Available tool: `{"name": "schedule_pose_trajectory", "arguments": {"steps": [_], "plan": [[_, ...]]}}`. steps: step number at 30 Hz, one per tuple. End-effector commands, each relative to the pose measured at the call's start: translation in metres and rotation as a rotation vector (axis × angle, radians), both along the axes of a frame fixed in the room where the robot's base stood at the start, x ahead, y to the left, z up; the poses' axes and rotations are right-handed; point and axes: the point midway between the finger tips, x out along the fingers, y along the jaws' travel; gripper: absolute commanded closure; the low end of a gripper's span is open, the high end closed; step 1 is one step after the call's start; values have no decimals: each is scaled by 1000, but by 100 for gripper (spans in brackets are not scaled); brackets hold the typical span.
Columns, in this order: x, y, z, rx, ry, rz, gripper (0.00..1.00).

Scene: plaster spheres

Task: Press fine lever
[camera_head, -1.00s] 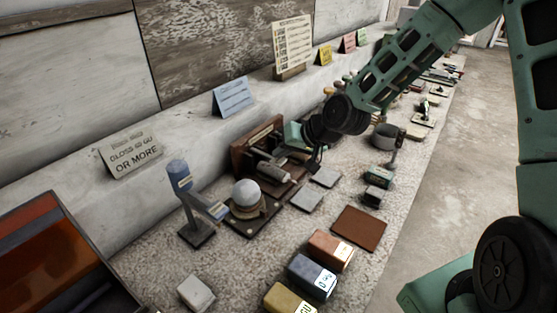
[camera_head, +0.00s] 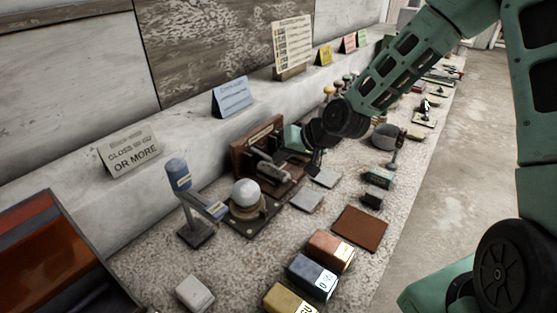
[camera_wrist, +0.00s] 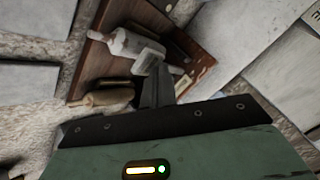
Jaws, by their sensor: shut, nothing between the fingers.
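A brown wooden lever stand (camera_head: 243,160) with an upright back stands on the speckled bench in the head view. In the wrist view its brown board (camera_wrist: 92,62) carries a pale white handle (camera_wrist: 128,42) and a tan handle (camera_wrist: 108,97). I cannot tell which handle is the fine lever; no label on them is readable. My gripper (camera_head: 313,171) is just right of the stand, pointing down. In the wrist view my gripper (camera_wrist: 158,78) is shut and empty, its tips beside the pale handle's base. I cannot tell whether they touch it.
A white sphere (camera_head: 246,191) sits on a dark base left of the stand, beside a blue-headed post device (camera_head: 178,173). Grey tiles (camera_head: 307,200), a brown mat (camera_head: 360,229) and coloured blocks (camera_head: 312,278) lie in front. Signs line the wall ledge.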

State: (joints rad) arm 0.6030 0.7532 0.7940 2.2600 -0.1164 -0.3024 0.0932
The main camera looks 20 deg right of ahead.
Motion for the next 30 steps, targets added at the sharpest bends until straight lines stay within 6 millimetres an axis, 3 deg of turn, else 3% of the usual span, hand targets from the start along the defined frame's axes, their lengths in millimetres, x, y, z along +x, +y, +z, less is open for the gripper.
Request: {"name": "schedule_pose_trajectory", "arguments": {"steps": [30], "plan": [[-1, 0, -13, 0, 2, 1, 100]]}}
